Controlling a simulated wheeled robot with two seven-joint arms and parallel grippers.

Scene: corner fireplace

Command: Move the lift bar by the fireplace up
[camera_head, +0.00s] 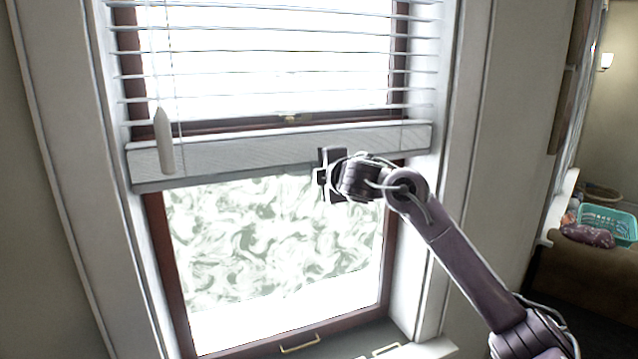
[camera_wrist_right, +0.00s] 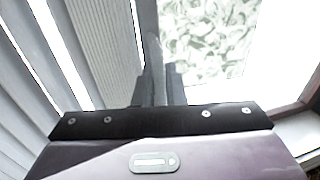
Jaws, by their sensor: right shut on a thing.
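The lift bar (camera_head: 230,155) is the wide, pale, ribbed bottom rail of the white window blind. It hangs across the window, tilted slightly up to the right in the head view. My right gripper (camera_head: 322,175) is at the bar's lower edge, right of its middle, and is shut on it. In the right wrist view the bar (camera_wrist_right: 102,40) runs up along the left side of the closed fingers (camera_wrist_right: 160,80). The exact contact is partly hidden by the fingers. My left gripper is not in view.
Blind slats (camera_head: 270,55) hang above the bar, with a white cord tassel (camera_head: 164,140) at its left. Below are patterned glass (camera_head: 270,240) and a dark wooden window frame. White trim (camera_head: 465,150) flanks the window. A teal basket (camera_head: 608,222) is far right.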

